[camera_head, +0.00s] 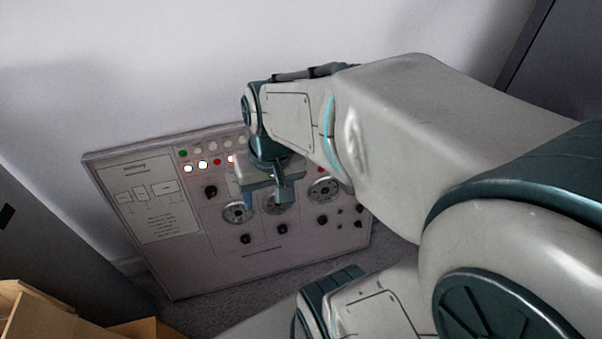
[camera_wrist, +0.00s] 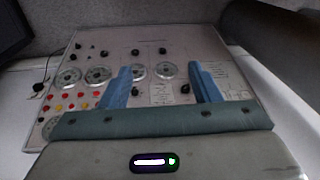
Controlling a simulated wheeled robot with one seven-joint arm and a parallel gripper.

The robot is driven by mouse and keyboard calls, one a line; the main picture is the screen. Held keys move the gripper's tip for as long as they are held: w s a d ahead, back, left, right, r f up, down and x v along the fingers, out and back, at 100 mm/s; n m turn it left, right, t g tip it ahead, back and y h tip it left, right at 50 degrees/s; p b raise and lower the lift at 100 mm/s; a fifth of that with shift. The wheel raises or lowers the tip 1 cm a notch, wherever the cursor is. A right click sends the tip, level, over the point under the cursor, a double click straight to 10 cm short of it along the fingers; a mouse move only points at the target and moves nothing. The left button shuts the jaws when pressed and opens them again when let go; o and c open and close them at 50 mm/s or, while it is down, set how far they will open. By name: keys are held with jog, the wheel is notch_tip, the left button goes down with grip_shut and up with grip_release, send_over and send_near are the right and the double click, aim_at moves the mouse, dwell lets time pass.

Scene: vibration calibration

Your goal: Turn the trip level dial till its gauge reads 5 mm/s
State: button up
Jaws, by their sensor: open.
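A grey control panel (camera_head: 215,262) leans against the wall with several round gauges and black knobs. In the head view, a gauge (camera_head: 237,213) and a black knob (camera_head: 246,239) below it show near my gripper (camera_head: 266,205). In the wrist view, the panel appears upside down, with gauges (camera_wrist: 98,75) and black knobs (camera_wrist: 135,52). My gripper (camera_wrist: 165,72) is open, with its two blue fingers apart in front of the panel and nothing between them. Labels and needle readings are too small to read, so I cannot tell which knob is the trip level dial.
Rows of red, white and green lights (camera_head: 202,165) run along the panel top. A printed diagram (camera_head: 152,195) fills its left side. Wooden boxes (camera_head: 40,315) stand at the lower left beside a grey cabinet (camera_head: 60,260). Carpet (camera_head: 195,318) lies in front.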

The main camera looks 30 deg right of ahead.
notch_tip(320, 180, down, 12)
jog(key=w+m+g+y+b, duration=0.1)
jog(key=m+g+y+b, duration=0.15)
jog(key=m+b, duration=0.2)
jog(key=m+t+h+b, duration=0.7)
jog(key=m+t+b, duration=1.2)
jog(key=m+b, duration=1.2)
send_near(323, 222)
jog(key=w+m, duration=0.1)
jog(key=w, duration=0.2)
jog(key=w+d+m+b, duration=0.1)
jog(key=w+m, duration=0.1)
jog(key=w, duration=0.1)
jog(key=shift+w+d+f, duration=0.15)
jog(key=shift+w+f, duration=0.05)
jog(key=shift+w+d+r, duration=0.1)
jog(key=shift+w+d, duration=0.05)
jog(key=shift+w, duration=0.6)
jog(key=c, duration=1)
